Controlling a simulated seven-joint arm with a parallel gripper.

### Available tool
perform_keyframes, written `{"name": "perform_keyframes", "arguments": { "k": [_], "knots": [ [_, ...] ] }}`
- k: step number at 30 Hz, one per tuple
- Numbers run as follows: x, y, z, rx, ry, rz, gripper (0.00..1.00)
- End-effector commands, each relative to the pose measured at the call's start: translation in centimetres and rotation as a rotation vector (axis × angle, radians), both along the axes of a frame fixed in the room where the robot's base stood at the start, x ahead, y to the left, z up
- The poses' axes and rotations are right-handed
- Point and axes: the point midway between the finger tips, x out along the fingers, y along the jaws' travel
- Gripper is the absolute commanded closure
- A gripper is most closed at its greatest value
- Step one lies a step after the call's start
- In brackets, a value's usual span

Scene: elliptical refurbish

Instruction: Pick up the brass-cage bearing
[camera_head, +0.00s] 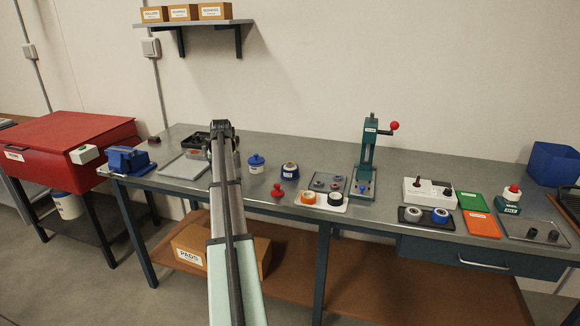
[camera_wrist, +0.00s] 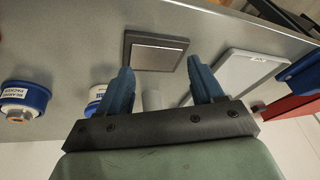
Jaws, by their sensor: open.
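I cannot tell for certain which object is the brass-cage bearing. In the head view, small ring-shaped parts (camera_head: 335,185) sit on a grey tray left of the green press. In the head view, my arm hides part of the bench's left side.
A blue labelled jar (camera_wrist: 30,92) stands left. The green press (camera_head: 367,155) rises mid-bench. A red cabinet (camera_head: 65,135) stands left; a wall shelf (camera_head: 190,24) hangs above.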

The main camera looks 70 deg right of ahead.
Motion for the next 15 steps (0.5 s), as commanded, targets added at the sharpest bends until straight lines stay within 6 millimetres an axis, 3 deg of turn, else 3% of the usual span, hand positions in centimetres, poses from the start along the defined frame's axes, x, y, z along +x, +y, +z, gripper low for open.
{"name": "perform_keyframes", "arguments": {
  "k": [1, 3, 9, 15],
  "knots": [
    [-2.8, -2.4, 1.7, -0.010, 0.010, -0.059, 0.34],
    [-6.5, -4.8, 3.7, -0.019, 0.026, -0.137, 0.34],
    [-15.9, -9.6, 8.5, -0.042, 0.063, -0.327, 0.34],
    [-21.2, -11.5, 11.1, -0.054, 0.082, -0.431, 0.34]
  ]
}}
